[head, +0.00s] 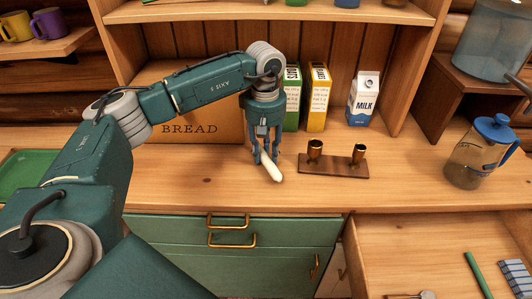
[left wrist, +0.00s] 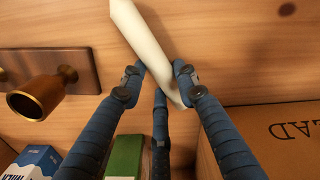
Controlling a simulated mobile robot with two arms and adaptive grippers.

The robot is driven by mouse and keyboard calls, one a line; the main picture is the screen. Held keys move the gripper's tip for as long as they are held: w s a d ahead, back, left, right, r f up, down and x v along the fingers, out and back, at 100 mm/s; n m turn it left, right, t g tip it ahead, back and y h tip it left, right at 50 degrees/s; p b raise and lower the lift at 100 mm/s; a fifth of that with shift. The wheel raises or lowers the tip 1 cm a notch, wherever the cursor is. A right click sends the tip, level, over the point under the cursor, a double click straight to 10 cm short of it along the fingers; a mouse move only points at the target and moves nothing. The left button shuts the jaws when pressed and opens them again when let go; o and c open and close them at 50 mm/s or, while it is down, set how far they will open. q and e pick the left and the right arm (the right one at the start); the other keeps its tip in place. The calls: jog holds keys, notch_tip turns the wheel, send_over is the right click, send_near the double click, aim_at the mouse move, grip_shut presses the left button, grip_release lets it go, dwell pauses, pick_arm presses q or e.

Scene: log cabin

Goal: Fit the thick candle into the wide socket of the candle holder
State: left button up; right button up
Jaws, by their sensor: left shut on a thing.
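A cream-white candle (head: 271,170) is held in my left gripper (head: 267,155) just above or at the counter; I cannot tell if it touches. It is tilted, its free end pointing down and right. In the left wrist view the candle (left wrist: 142,32) runs slantwise between the fingers of the gripper (left wrist: 160,80), which are shut on its other end. The candle holder (head: 335,170) stands to the right of the gripper, a dark wooden block with two brass sockets. The left socket (head: 315,149) looks a little wider than the right socket (head: 359,153). My right gripper is not in view.
A bread box (head: 190,128) stands behind and left of the gripper. Two upright boxes, green (head: 293,100) and yellow (head: 318,100), and a milk carton (head: 363,98) stand behind the holder. A French press (head: 478,155) is at right. An open drawer (head: 400,240) lies front right.

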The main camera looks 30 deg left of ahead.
pick_arm(q)
jog(key=shift+f, duration=0.55)
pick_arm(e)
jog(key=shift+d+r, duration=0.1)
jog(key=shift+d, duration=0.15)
pick_arm(q)
jog(key=shift+f, duration=0.2)
jog(key=o, duration=1.2)
jog(key=shift+c, duration=0.2)
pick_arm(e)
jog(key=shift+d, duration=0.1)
